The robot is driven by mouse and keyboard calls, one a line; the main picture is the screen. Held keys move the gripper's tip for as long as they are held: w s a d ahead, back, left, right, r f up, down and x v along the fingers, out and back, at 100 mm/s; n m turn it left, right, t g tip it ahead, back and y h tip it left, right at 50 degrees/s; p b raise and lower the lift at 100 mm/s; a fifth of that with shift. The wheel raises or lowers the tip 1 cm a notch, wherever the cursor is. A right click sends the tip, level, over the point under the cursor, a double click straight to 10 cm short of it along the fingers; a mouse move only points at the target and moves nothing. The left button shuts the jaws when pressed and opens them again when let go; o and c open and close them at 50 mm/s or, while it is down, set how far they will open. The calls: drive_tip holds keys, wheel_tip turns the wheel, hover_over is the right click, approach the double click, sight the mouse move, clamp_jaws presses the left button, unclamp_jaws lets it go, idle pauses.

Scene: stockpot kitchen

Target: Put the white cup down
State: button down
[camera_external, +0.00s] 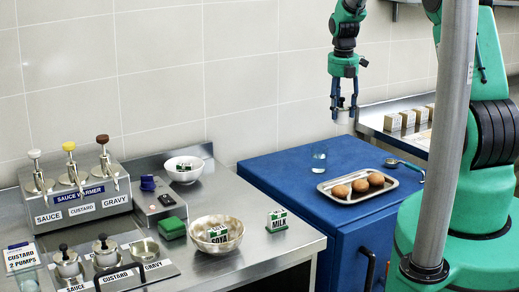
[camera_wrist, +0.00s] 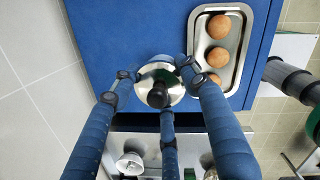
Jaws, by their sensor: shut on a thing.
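My gripper (camera_external: 343,108) hangs in the air above the back of the blue counter top. In the wrist view its dark blue fingers (camera_wrist: 157,76) close around a pale, shiny round thing (camera_wrist: 146,72), partly covered by a dark knob-like part. I cannot tell whether this is the white cup. No white cup shows clearly between the fingers in the external view. A clear glass (camera_external: 319,158) stands on the blue counter below and left of my gripper, apart from it.
A metal tray (camera_external: 335,198) with three brown eggs (camera_external: 358,185) lies on the blue counter (camera_external: 262,172). A ladle (camera_external: 402,164) lies behind it.

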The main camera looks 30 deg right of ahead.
drive_tip(key=s+d+m, duration=0.1)
drive_tip(key=s+d, duration=0.3)
drive_tip(key=d, duration=0.6)
wheel_tip(320, 180, down, 13)
drive_tip(key=shift+s+a+p, duration=0.15)
drive_tip(key=shift+p, duration=0.25)
drive_tip(key=w+d, duration=0.2)
drive_tip(key=w, duration=0.2)
drive_tip(key=w+d+f, duration=0.1)
drive_tip(key=w+d, duration=0.2)
drive_tip(key=w, duration=0.2)
drive_tip(key=w+d, duration=0.2)
drive_tip(key=w, duration=0.3)
drive_tip(key=shift+d+f+p, duration=0.25)
drive_tip(key=shift+f+p, duration=0.05)
drive_tip(key=shift+p, duration=0.05)
drive_tip(key=shift+f, duration=1.75)
drive_tip(key=shift+f, duration=0.15)
